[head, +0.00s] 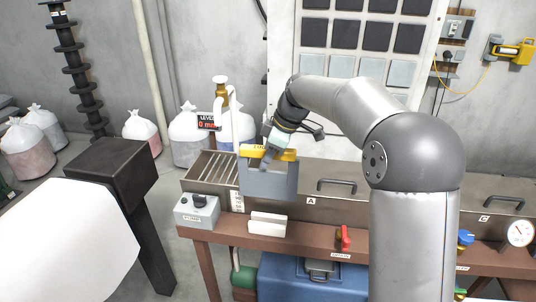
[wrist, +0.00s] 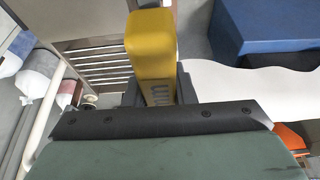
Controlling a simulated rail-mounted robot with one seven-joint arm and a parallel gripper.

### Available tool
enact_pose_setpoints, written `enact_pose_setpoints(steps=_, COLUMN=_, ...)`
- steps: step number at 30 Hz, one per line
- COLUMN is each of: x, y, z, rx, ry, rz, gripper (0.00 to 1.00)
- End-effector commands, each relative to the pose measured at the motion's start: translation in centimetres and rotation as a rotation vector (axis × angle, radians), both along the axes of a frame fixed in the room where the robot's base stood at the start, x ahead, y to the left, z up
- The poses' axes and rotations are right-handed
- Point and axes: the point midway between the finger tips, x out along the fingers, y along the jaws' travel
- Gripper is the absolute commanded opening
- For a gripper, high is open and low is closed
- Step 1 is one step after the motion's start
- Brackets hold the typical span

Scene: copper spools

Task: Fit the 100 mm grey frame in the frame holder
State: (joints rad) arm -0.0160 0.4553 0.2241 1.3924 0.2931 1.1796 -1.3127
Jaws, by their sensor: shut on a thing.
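A grey frame (head: 268,180), a flat plate with a yellow top grip (head: 288,155) bearing partly hidden dark lettering, hangs upright at the front of the long trough. My gripper (head: 267,155) is shut on the yellow grip from above. In the wrist view, the yellow grip (wrist: 150,45) stands between dark finger parts behind my green-grey hand. The frame's lower edge overlaps the trough's front side in the head view. I cannot tell whether it touches. No part is clearly marked as the frame holder; a slatted opening (head: 222,170) lies left of the frame.
A grey switch box (head: 197,211) and a white block (head: 267,224) sit on the brown bench's front ledge. A lid marked A has a black handle (head: 337,185). A red valve (head: 344,238) is at right. A level display (head: 207,122) reads 0 mm.

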Motion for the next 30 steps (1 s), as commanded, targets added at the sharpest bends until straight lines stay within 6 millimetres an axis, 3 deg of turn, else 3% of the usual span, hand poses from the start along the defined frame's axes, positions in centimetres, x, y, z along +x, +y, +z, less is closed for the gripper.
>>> enact_pose_setpoints(steps=30, x=0.0, y=0.0, z=-7.4, rx=0.000, ry=-0.001, rz=0.000, gripper=0.00)
